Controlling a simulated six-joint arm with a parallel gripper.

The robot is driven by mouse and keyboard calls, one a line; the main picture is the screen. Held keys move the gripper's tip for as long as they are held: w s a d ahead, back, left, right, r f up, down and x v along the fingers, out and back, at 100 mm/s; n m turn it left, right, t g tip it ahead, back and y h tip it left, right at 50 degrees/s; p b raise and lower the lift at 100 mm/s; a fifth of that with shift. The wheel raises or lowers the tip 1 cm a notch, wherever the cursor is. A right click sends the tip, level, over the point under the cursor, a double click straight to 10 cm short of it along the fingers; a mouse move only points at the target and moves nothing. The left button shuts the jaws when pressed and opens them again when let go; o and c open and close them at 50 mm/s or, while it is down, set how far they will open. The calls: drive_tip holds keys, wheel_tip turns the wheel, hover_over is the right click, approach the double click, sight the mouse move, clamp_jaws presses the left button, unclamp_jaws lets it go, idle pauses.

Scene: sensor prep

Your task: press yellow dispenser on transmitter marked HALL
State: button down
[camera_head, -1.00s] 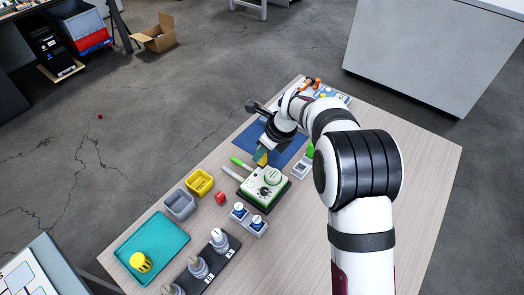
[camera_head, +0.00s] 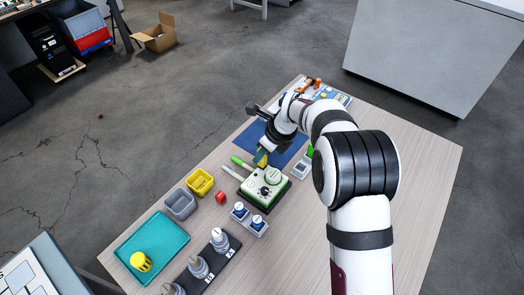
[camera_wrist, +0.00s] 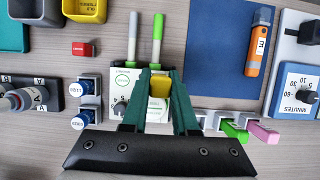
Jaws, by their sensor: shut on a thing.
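My gripper (camera_wrist: 160,100) has dark green fingers closed on a yellow block-like piece (camera_wrist: 160,85), which I take as the yellow dispenser. In the head view the yellow piece (camera_head: 262,159) is at the fingertips, just above the far edge of a white and green device with a round knob (camera_head: 264,188). Whether it touches the device I cannot tell. In the wrist view the fingers hide much of the device. Two small blue-capped units (camera_head: 239,210) stand on a pale holder beside it; their labels, seen in the wrist view (camera_wrist: 83,87), are too small to read surely.
Yellow (camera_head: 200,181) and grey bins, a red block (camera_head: 221,197), a teal tray (camera_head: 125,245) with a yellow cylinder (camera_head: 141,262), and a bottle rack (camera_head: 210,262) are at left.

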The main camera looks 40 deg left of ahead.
drive_tip(key=shift+f, duration=0.1)
idle(0.3)
drive_tip(key=shift+f, duration=0.3)
drive_tip(key=shift+f, duration=0.2)
idle(1.1)
drive_tip(key=shift+r, duration=0.1)
drive_tip(key=shift+r, duration=3.95)
